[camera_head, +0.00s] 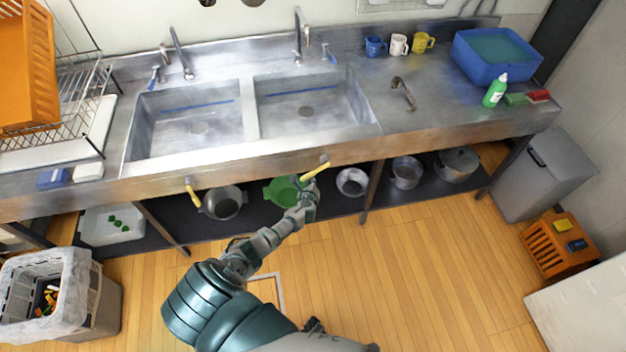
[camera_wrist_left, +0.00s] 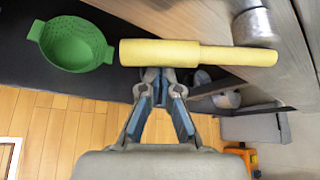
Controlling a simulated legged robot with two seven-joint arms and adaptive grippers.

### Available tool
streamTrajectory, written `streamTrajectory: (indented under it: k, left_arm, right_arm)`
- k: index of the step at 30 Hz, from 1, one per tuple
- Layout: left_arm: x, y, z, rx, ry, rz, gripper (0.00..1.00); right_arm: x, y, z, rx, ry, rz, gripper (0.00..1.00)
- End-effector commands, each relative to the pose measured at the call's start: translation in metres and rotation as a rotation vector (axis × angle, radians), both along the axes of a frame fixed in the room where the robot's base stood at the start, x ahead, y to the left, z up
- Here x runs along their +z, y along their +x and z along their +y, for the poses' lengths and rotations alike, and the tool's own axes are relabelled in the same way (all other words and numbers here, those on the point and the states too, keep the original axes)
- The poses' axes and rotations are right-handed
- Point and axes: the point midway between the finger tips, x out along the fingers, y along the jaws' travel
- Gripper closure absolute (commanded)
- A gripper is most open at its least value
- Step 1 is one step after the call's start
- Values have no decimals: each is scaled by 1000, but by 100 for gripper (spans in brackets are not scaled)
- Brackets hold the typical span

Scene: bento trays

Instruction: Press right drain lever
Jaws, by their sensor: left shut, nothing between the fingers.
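The right drain lever (camera_head: 316,168) is a yellow handle on the front edge of the steel counter, below the right sink basin (camera_head: 305,108). In the left wrist view the yellow lever (camera_wrist_left: 200,53) lies across the picture just beyond the fingertips. My left gripper (camera_head: 308,188) is below the lever, very close to it; its fingers (camera_wrist_left: 165,75) are shut with nothing between them. I cannot tell whether the tips touch the lever. The left drain lever (camera_head: 193,192) is another yellow handle, below the left basin (camera_head: 196,124). My right gripper is not in view.
A green colander (camera_head: 281,190), a pot (camera_head: 222,203) and metal bowls (camera_head: 352,182) stand on the dark shelf under the counter. A support post (camera_head: 372,187) is right of the lever. A grey bin (camera_head: 545,173) stands far right. The wooden floor in front is mostly clear.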

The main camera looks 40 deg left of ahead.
Motion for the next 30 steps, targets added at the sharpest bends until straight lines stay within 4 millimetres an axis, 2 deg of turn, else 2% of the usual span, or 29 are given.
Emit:
streamTrajectory:
  k: [1, 2, 15, 21, 30]
  left_arm:
    - [8, 0, 1, 1, 15, 15, 100]
    - [9, -1, 2, 1, 24, 26, 100]
    - [29, -11, 10, 1, 200, 231, 100]
    - [34, -14, 13, 0, 222, 258, 100]
    - [37, -16, 14, 1, 219, 255, 100]
  right_arm:
    - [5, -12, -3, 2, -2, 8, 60]
    - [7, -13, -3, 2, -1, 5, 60]
    - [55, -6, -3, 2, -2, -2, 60]
    - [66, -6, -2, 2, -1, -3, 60]
    - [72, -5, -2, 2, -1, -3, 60]
